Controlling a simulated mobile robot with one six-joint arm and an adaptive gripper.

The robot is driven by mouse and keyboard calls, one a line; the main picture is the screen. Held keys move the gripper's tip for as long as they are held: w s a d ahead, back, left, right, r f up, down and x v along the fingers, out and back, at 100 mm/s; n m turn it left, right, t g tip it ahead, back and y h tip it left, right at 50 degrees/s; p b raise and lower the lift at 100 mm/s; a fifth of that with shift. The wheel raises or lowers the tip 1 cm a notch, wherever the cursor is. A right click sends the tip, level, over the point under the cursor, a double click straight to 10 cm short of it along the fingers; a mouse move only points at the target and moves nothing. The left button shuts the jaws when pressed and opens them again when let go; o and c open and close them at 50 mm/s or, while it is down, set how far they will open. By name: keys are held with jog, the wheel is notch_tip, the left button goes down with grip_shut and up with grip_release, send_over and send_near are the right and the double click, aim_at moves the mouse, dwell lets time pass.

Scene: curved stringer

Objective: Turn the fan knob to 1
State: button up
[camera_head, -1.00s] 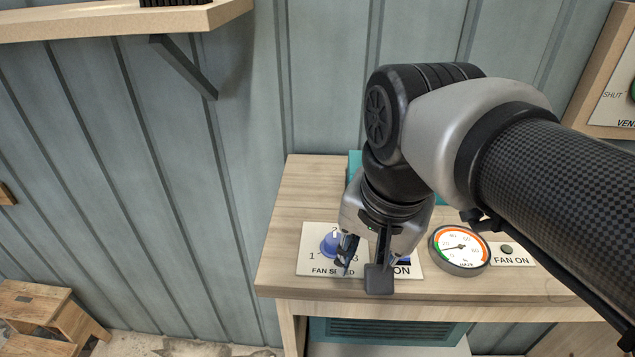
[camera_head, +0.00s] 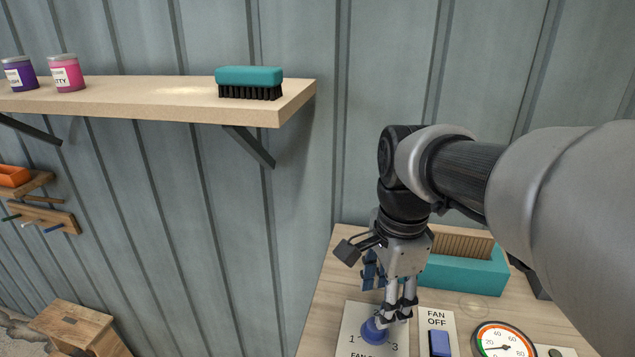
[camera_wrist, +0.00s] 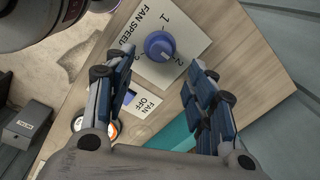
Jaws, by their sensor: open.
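The blue fan speed knob (camera_head: 374,331) sits on a white plate (camera_head: 347,323) marked 1, 2 and 3, low in the head view. In the wrist view the knob (camera_wrist: 160,46) is near the top, its white mark appearing to point at 2. My gripper (camera_head: 398,312) is open, with its fingertips low near the knob's right side in the head view.
A blue rocker switch (camera_head: 439,343) marked FAN OFF and a round gauge (camera_head: 503,342) stand to the right of the knob. A teal box (camera_head: 465,275) is behind on the wooden counter. A shelf with a teal brush (camera_head: 249,82) is at upper left.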

aim_at(375, 328)
jog(key=f, duration=0.5)
jog(key=f+b, duration=0.1)
jog(key=f, duration=0.1)
jog(key=shift+w+f, duration=0.25)
jog(key=shift+f, duration=0.1)
jog(key=shift+c, duration=0.2)
jog(key=c, duration=1)
jog(key=shift+c, duration=0.2)
